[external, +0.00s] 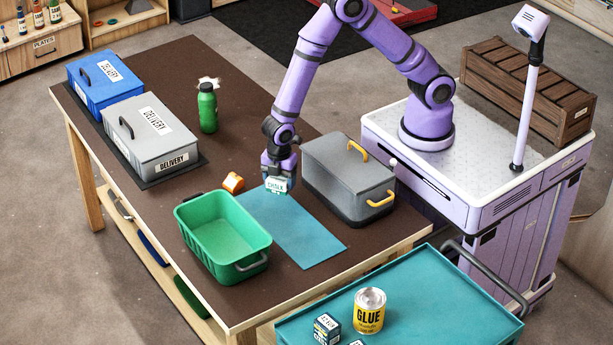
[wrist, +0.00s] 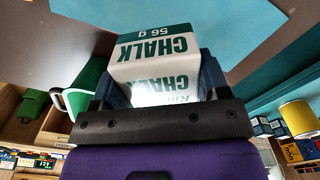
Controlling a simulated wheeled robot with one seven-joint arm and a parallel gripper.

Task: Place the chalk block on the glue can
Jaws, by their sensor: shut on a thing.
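The chalk block (external: 276,185), white with a green band and "CHALK" print, is in my gripper (external: 278,172) near the far end of the teal mat. In the wrist view the chalk block (wrist: 155,60) sits between the two fingers of my gripper (wrist: 155,85), which are shut on it. I cannot tell whether its underside touches the mat. The glue can (external: 369,311), yellow with a silver lid, stands upright on the teal cart at the front right, well away from my gripper. A yellow cylinder that looks like the glue can (wrist: 298,118) shows at right in the wrist view.
The teal mat (external: 300,235) is otherwise bare. The grey lidded box (external: 345,178) stands close right of my gripper, the green bin (external: 222,240) at left. An orange object (external: 233,183) lies nearby. Dark small boxes (external: 327,328) stand beside the can on the teal cart (external: 440,300).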

